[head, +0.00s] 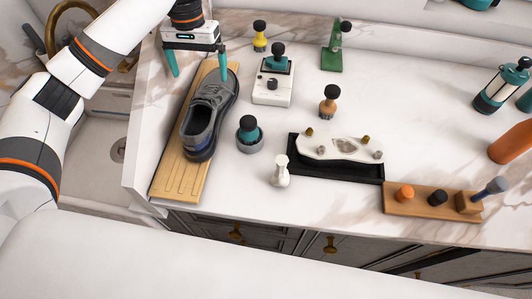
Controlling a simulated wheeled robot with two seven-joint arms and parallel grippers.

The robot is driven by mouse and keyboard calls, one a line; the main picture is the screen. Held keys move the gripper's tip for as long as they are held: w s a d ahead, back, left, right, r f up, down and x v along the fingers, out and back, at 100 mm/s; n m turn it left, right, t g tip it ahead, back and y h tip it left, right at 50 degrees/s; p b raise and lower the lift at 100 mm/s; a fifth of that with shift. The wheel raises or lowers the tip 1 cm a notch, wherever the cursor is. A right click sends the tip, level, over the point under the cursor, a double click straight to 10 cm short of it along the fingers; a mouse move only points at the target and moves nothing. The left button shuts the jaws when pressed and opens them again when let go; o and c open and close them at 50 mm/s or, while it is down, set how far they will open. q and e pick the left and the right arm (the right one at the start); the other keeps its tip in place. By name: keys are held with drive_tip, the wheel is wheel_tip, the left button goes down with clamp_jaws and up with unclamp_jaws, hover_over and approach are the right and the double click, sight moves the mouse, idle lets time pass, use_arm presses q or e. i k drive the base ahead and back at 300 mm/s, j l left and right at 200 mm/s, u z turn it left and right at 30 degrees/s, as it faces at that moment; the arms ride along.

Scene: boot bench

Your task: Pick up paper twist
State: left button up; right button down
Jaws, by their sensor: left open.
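A small white upright piece (281,171), narrow in the middle, stands on the counter left of the black tray. It may be the paper twist, but it is too small to be sure. My left gripper (197,62) is open and empty, its two teal fingers pointing down near the far end of the wooden board. It is well to the far left of the white piece. A grey shoe (212,102) lies on the board, with its toe end near the right finger. My right gripper is not in view.
The wooden board (167,183) lies along the counter's left edge, beside a sink (95,150). The back right counter has free room.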

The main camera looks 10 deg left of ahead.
sight(281, 177)
drive_tip(key=k+z, duration=0.45)
drive_tip(key=k+l+z, duration=0.25)
drive_tip(key=z, duration=0.25)
drive_tip(key=k, duration=0.05)
